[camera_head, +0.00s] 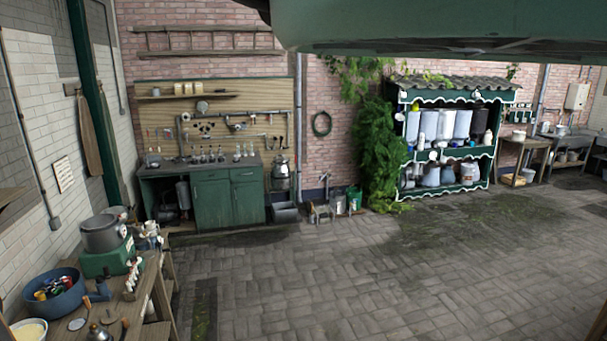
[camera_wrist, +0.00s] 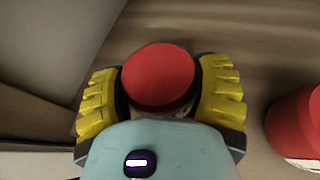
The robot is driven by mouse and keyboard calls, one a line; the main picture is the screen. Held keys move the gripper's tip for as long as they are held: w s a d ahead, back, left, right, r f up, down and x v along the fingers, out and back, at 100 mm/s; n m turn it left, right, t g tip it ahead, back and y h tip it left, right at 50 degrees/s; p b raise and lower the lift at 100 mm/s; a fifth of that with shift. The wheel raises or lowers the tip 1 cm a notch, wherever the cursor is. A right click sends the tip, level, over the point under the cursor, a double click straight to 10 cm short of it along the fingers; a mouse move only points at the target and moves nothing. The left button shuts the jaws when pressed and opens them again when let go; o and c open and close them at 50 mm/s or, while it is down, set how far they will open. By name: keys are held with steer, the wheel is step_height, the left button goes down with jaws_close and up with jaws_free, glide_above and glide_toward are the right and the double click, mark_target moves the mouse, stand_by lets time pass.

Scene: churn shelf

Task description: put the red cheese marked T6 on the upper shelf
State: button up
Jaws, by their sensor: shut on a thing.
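In the wrist view a round red cheese (camera_wrist: 158,76) sits between the two yellow-padded fingers of my gripper (camera_wrist: 160,88), which is shut on it. Its plain red top faces the camera, and no T6 mark is visible, so I cannot tell which cheese it is. A second red, round-sided thing (camera_wrist: 296,122) with a pale patch stands to the right, apart from my gripper and cut off by the frame edge. My gripper does not show in the head view. There, a green shelf unit (camera_head: 493,150) with white scalloped trim has two levels filled with pale containers.
Brown wooden surface (camera_wrist: 265,50) lies under the held cheese, with a grey panel (camera_wrist: 50,40) at left. The head view shows a cluttered workbench (camera_head: 155,290) at lower left, a green cabinet (camera_head: 228,203) at the back and wide clear paving (camera_head: 330,280).

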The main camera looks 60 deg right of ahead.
steer(key=o, duration=1.3)
steer(key=shift+w+f, duration=0.1)
steer(key=shift+o, duration=0.2)
steer(key=shift+s+d+r+p, duration=0.3)
steer(key=shift+d+r+p, duration=0.45)
steer(key=shift+p, duration=0.35)
steer(key=p+v, duration=0.2)
steer(key=v, duration=0.8)
steer(key=shift+f, duration=0.2)
